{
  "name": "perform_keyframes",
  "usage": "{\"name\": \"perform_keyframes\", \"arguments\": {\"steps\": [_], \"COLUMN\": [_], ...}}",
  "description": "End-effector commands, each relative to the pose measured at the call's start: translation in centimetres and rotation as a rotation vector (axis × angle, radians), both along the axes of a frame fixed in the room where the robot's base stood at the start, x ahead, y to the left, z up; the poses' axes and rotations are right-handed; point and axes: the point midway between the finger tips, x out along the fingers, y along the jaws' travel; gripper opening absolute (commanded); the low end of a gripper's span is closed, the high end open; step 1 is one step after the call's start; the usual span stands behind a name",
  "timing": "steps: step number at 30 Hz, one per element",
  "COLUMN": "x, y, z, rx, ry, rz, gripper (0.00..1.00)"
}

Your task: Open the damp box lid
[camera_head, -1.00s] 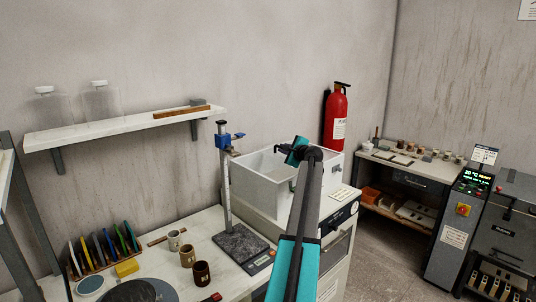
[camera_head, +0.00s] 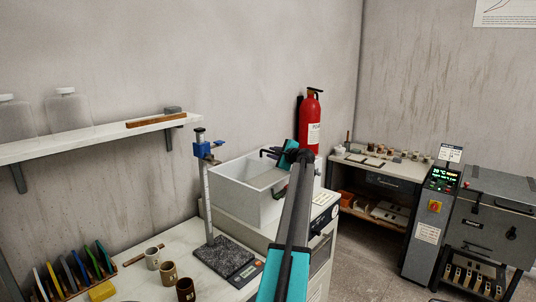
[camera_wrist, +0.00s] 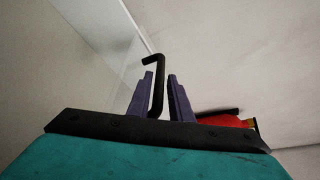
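The damp box (camera_head: 238,198) is a pale box on the bench, its inside visible from above. Its lid appears to be a clear panel, hard to make out in the head view; a see-through sheet edge (camera_wrist: 132,22) shows in the wrist view. A black hooked handle (camera_wrist: 158,82) stands between the purple fingers of my gripper (camera_wrist: 161,92). The fingers are close on both sides of it and look shut on it, with only a sliver of gap at the right. In the head view my gripper (camera_head: 270,153) is above the box, partly hidden by my wrist.
A measuring stand (camera_head: 207,190) with a blue clamp stands just left of the box. A red fire extinguisher (camera_head: 311,120) is on the wall behind; it also shows in the wrist view (camera_wrist: 222,120). Several mugs (camera_head: 169,273) stand at front left. A wall shelf (camera_head: 95,137) hangs at left.

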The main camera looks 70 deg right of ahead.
Motion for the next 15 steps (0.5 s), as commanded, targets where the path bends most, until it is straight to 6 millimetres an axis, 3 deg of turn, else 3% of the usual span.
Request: {"name": "perform_keyframes", "arguments": {"steps": [8, 15], "x": [1.4, 0.9], "y": [0.6, 1.3], "z": [0.0, 0.2], "rx": [0.001, 0.0], "ry": [-0.001, -0.002], "rz": [0.016, 0.018], "gripper": [0.18, 0.18]}}
